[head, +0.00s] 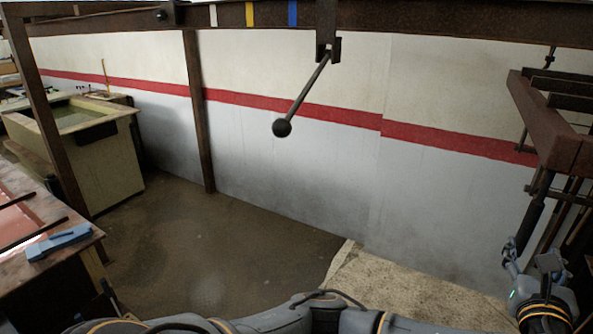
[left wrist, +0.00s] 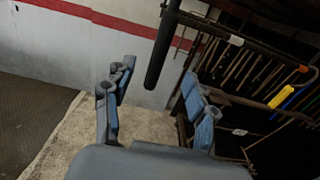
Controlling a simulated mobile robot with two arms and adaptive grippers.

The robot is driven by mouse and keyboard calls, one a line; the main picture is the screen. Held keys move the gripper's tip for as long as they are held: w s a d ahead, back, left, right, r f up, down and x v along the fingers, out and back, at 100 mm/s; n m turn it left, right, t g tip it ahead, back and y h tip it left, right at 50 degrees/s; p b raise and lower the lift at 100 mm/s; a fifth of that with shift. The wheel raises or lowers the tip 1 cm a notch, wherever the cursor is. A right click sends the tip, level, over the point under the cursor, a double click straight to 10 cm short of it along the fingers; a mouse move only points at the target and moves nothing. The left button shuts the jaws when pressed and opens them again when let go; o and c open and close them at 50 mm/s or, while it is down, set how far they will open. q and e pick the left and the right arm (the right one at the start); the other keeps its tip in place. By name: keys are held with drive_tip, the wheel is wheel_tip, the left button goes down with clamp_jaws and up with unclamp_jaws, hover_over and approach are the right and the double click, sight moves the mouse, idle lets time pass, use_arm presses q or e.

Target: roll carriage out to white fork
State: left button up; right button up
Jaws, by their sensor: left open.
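A dark overhead rail (head: 420,25) crosses the top of the head view, with white (head: 213,15), yellow (head: 250,13) and blue (head: 292,13) marks at its left half. At the far right a thin rod hangs from near the rail, partly hidden by a brown beam, and a black grip (head: 530,215) shows below that beam. The black grip also shows in the left wrist view (left wrist: 158,62), its lower end between the fingertips in the picture. My left gripper (head: 514,258) is open just below the grip; contact cannot be told. I cannot make out the carriage or a fork clearly. My right gripper is out of view.
A ball-ended lever (head: 302,92) hangs slanted from a rail bracket in the middle. The brown beam (head: 550,128) of a rack stands close above my left gripper. Several hanging tools (left wrist: 260,70) lie beyond it. A tub (head: 95,155) and workbench (head: 75,262) stand left; the middle floor is clear.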

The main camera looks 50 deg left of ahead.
sight(528, 229)
use_arm(q)
drive_tip(key=b+x, duration=0.3)
drive_tip(key=x, duration=0.3)
drive_tip(key=shift+w+f, duration=0.15)
drive_tip(key=shift+w, duration=0.2)
drive_tip(key=shift+x, duration=1.35)
drive_tip(key=shift+s, duration=0.1)
clamp_jaws()
